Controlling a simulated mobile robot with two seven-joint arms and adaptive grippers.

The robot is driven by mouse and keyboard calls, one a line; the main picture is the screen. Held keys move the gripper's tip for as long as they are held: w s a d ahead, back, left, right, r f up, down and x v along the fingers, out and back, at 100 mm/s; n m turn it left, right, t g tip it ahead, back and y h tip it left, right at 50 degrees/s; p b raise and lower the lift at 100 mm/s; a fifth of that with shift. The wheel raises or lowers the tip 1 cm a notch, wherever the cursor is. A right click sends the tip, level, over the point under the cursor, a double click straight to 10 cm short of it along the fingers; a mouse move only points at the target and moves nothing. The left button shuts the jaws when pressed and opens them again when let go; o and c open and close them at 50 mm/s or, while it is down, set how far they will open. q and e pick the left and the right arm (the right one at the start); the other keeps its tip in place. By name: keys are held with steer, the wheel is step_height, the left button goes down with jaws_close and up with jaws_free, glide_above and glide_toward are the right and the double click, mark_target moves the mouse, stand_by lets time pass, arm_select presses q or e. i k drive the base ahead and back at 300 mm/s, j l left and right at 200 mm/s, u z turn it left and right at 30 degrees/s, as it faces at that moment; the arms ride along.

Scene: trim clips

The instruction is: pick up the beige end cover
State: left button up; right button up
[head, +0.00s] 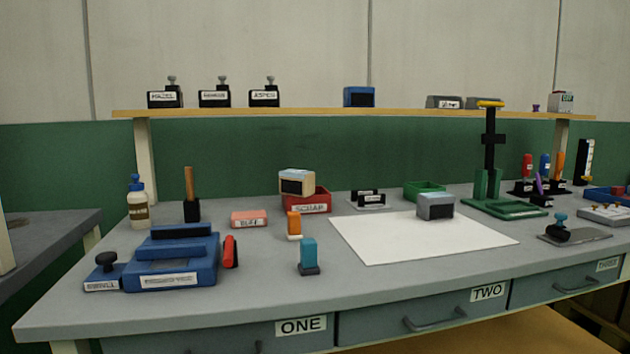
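A small boxy piece with a beige body, pale blue-grey top and dark front face (297,182) shows at the red bin. It is the only beige boxy part I see, and I cannot tell for sure that it is the end cover. It overlaps the bin's upper left edge; whether it rests in, on or behind the bin is unclear. The red bin (309,207) carries a label that seems to read SCRAP. Neither of my grippers shows in the head view.
A grey box (435,209) stands on the white mat (400,244). An orange piece (294,226) and a teal piece (308,254) stand in front of the bin. A blue fixture (172,263) is at left, a green press (504,208) at right. The front bench strip is clear.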

mark_target(299, 183)
steer(key=i+l, duration=0.2)
steer(key=l, duration=0.15)
steer(key=i+l, duration=0.25)
steer(key=i+l+u, duration=0.1)
steer(key=l, duration=0.35)
steer(key=i, duration=0.1)
